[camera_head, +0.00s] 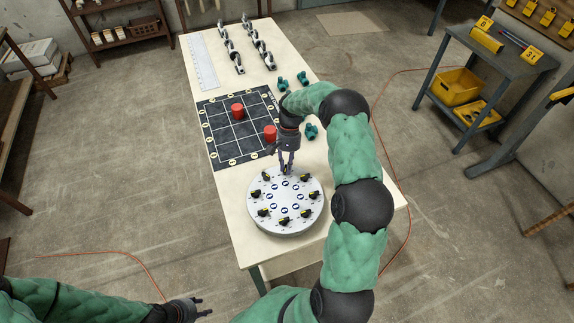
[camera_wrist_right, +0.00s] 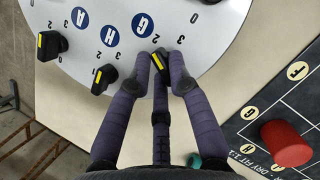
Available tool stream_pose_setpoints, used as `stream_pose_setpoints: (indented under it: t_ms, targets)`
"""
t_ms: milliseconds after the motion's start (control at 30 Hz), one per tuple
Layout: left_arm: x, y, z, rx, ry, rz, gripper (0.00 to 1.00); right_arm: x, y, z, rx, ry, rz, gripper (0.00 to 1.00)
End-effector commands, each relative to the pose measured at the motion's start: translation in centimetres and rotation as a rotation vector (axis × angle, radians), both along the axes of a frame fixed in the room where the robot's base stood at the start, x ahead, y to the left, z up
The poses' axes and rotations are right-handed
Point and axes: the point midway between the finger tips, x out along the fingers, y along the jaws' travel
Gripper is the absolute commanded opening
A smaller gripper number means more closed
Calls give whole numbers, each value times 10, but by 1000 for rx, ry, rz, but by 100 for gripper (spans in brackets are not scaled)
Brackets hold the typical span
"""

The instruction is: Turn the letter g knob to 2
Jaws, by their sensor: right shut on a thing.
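A round white dial plate (camera_head: 290,226) lies on the near end of the table, ringed by several black knobs with yellow marks. In the right wrist view, a blue disc lettered G (camera_wrist_right: 140,24) is near the top, and the letter g knob (camera_wrist_right: 157,62) sits below it. My right gripper (camera_head: 286,170) is over the far rim of the plate. In the wrist view its fingers (camera_wrist_right: 160,68) close around that knob, partly hiding it. Small digits are printed beside it; which one the yellow mark points at is unclear. My left gripper (camera_head: 203,307) is open and empty, off the table at lower left.
A dark grid mat (camera_head: 218,149) with two red cylinders (camera_head: 237,110) lies behind the plate. Small teal fittings (camera_head: 311,131) lie right of the mat, beside my right arm.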

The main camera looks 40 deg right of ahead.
Motion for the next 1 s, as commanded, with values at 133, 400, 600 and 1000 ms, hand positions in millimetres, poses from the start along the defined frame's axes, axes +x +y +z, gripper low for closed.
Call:
stream_pose_setpoints:
  t_ms: [133,400,600,1000]
  targets:
    - [0,0,0,0,0,0,40,1,0,0,-1,-2,0,0]
    - [0,0,0,0,0,0,40,0,0,0,-1,-2,0,44]
    - [0,0,0,0,0,0,40,0,0,0,0,-1,1,44]
    - [0,0,0,0,0,0,40,12,-12,39,-3,-6,-1,44]
